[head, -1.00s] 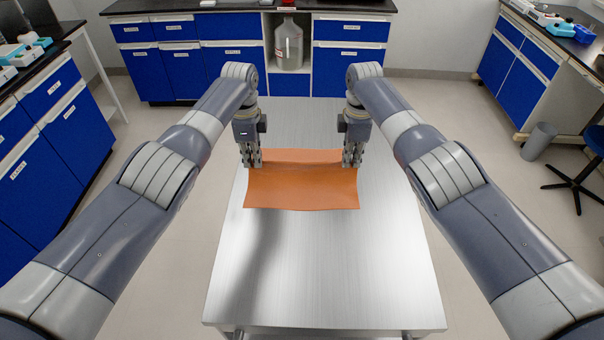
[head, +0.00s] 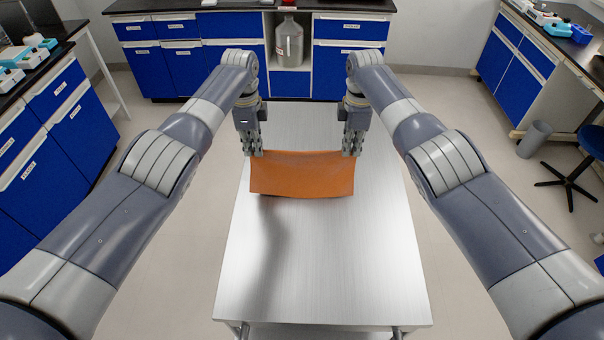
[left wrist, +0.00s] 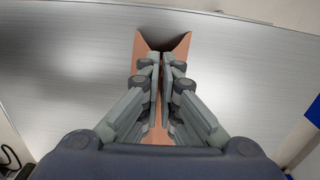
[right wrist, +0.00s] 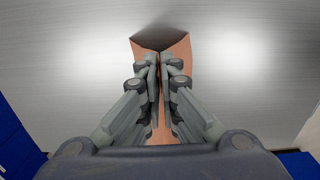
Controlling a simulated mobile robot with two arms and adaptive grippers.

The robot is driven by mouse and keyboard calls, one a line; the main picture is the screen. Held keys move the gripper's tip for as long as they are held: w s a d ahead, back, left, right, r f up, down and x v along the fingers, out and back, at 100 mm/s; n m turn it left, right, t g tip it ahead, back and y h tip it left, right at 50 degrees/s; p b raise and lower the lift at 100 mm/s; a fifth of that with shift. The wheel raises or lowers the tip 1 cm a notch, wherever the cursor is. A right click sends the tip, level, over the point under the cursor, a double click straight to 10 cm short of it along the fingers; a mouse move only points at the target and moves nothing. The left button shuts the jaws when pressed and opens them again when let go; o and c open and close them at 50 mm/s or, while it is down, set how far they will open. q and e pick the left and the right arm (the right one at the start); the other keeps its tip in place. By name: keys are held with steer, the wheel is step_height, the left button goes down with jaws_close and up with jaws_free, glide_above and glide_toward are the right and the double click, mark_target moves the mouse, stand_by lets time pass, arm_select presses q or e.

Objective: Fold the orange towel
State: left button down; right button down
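The orange towel (head: 302,175) hangs between my two grippers over the metal table, its far edge held up and its near face sloping toward me. My left gripper (head: 252,153) is shut on the towel's far left corner; in the left wrist view the fingers (left wrist: 160,65) pinch the towel (left wrist: 148,45). My right gripper (head: 351,152) is shut on the far right corner; in the right wrist view its fingers (right wrist: 159,65) pinch the towel (right wrist: 176,48). I cannot tell whether the lower edge touches the table.
The metal table (head: 320,270) is bare in front of the towel, with only a shadow on it. Blue cabinets (head: 165,70) stand behind and at both sides. A grey bin (head: 534,139) and a stool (head: 570,180) stand on the floor at right.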

step_height(320, 180, up, 6)
steer(key=p, duration=0.5)
steer(key=shift+r, duration=0.25)
